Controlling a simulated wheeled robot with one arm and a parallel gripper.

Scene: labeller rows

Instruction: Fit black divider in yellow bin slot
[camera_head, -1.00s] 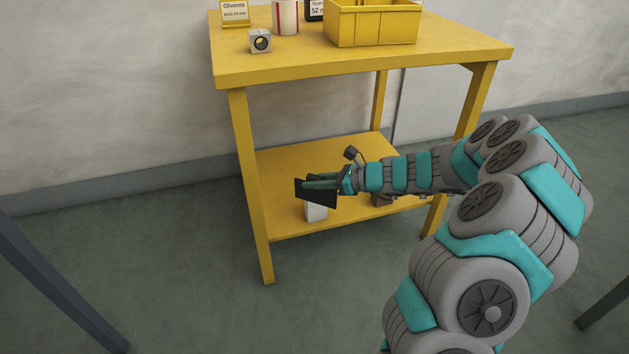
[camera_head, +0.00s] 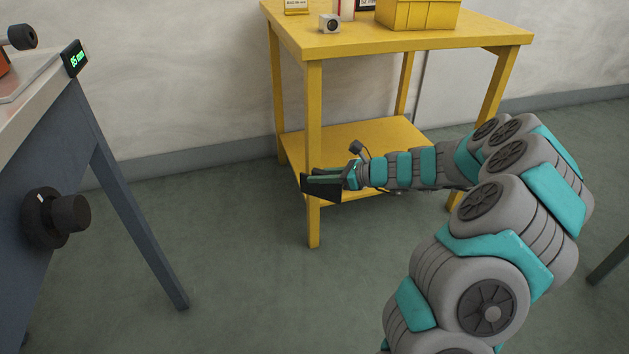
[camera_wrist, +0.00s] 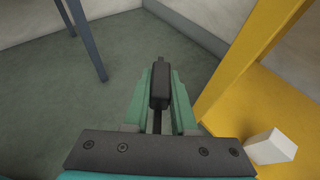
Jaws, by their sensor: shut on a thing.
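The black divider (camera_head: 321,187) is a thin dark plate. My gripper (camera_head: 325,177) is shut on it and holds it in the air in front of the yellow table's lower shelf. In the wrist view the divider (camera_wrist: 160,85) shows edge-on between the green fingers of my gripper (camera_wrist: 160,100). The yellow bin (camera_head: 418,14) stands on the table top, up and to the right of my gripper. Its upper part is cut off by the picture edge, so its slots are hidden.
The yellow table (camera_head: 440,40) has a front leg (camera_head: 314,110) right behind the divider. A white block (camera_wrist: 271,147) lies on its lower shelf. A small grey cube (camera_head: 329,23) is on the top. A dark bench (camera_head: 30,150) with a knob (camera_head: 70,213) stands left. Floor between is clear.

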